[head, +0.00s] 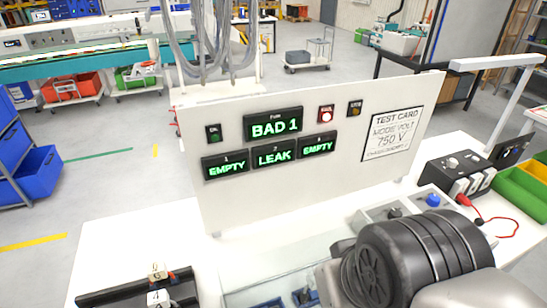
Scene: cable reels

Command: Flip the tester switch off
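A light grey control box (375,217) stands on the white bench in front of the panel, with a blue knob (433,200) and a dark knob (394,212) on top. My arm hides much of it. A black box (455,172) with a light knob and white sockets sits to its right, with a red lead (464,200) at its front. I cannot tell which control is the tester switch or how it is set. My arm fills the lower right; its fingertips do not show.
A white panel (235,205) has green displays reading BAD 1 (273,125), EMPTY, LEAK and EMPTY, a lit red lamp (326,115) and a card reading 750 V (391,133). A black tray (110,294) lies front left; green bins (525,180) stand at right.

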